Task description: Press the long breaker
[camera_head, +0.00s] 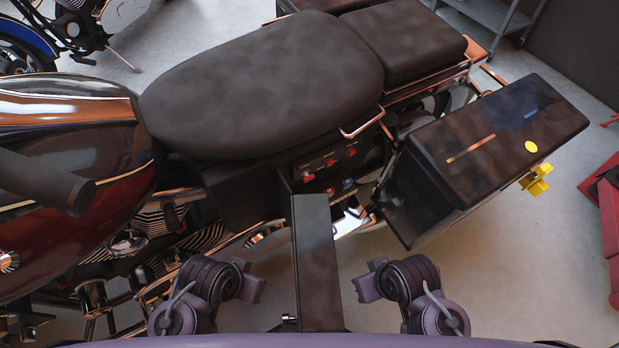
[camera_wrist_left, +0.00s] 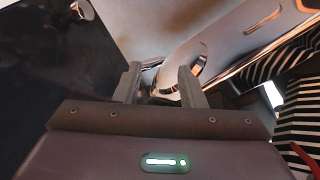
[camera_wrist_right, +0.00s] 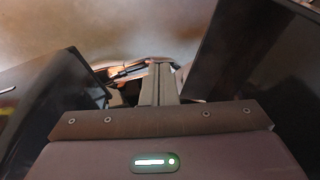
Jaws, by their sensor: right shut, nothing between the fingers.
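A dark side panel (camera_head: 322,168) under the motorcycle seat carries a row of small red switches: a left one (camera_head: 308,177), a middle one (camera_head: 330,163) and a right one (camera_head: 351,152). I cannot tell which is the long breaker; they are too small. My arms come in from the bottom of the head view, but my fingertips cannot be made out there. In the left wrist view my left gripper (camera_wrist_left: 160,84) is open and empty, with chrome pipework beyond it. In the right wrist view my right gripper (camera_wrist_right: 160,82) is shut and empty, between two dark surfaces.
A dark upright slab (camera_head: 317,262) stands between my arms below the panel. The seat (camera_head: 262,85) overhangs the panel, and the tank (camera_head: 70,170) is at left. Grey floor is open at lower right.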

